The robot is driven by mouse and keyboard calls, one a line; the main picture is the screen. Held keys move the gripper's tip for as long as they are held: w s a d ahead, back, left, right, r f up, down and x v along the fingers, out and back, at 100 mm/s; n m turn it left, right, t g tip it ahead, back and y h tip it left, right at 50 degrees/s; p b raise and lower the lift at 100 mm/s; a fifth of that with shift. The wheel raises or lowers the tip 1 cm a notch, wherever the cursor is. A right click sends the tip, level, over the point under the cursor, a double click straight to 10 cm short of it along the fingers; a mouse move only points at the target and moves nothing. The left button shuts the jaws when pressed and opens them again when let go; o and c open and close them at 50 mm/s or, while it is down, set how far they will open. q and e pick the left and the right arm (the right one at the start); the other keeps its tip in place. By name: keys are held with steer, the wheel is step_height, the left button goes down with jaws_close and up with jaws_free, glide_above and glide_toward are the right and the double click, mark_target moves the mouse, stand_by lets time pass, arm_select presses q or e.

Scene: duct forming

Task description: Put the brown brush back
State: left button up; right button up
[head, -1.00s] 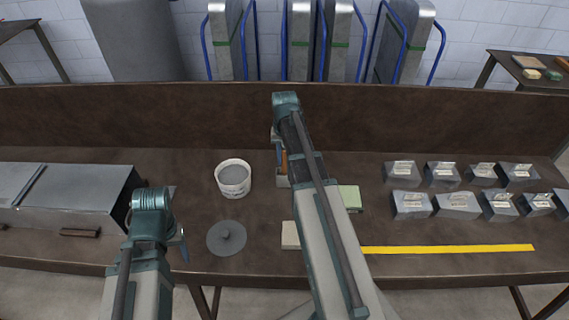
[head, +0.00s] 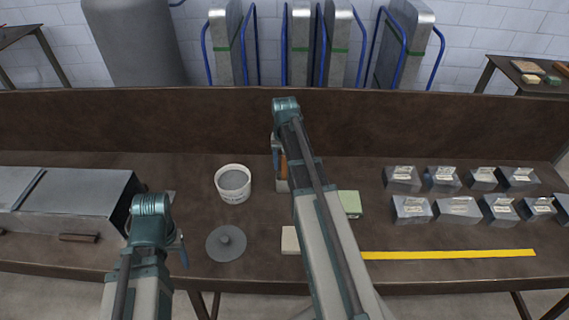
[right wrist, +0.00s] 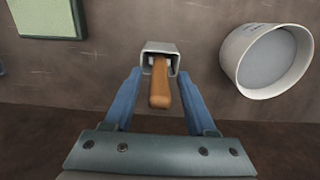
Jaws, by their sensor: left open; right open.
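The brown brush (right wrist: 160,86) shows its wooden handle in the right wrist view, standing in a small grey metal holder (right wrist: 149,48). Its bristle end is hidden in the holder. In the head view the brush handle (head: 284,165) shows partly behind my right arm. My right gripper (right wrist: 159,80) is open, with one blue finger on each side of the handle and a gap to both. My left gripper (head: 182,252) is open and empty over the front left of the bench, left of a grey round lid.
A white bucket of grey stuff (head: 233,183) stands left of the holder, with the grey lid (head: 226,243) in front. A green pad (head: 349,203) and a beige block (head: 290,240) lie near my right arm. Metal boxes (head: 457,208) fill the right, beyond a yellow strip (head: 450,254).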

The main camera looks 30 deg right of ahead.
step_height(320, 180, up, 12)
steer(key=p, duration=1.2)
steer(key=shift+r, duration=0.15)
steer(key=s+a+n, duration=0.5)
steer(key=s+a, duration=0.3)
steer(key=a, duration=0.7)
steer(key=s+a+n+h, duration=0.1)
steer(key=s+a+n, duration=0.4)
steer(key=a, duration=1)
steer(key=s, duration=0.3)
steer(key=shift+s+a, duration=0.2)
step_height(320, 180, down, 6)
steer(key=b, duration=0.6)
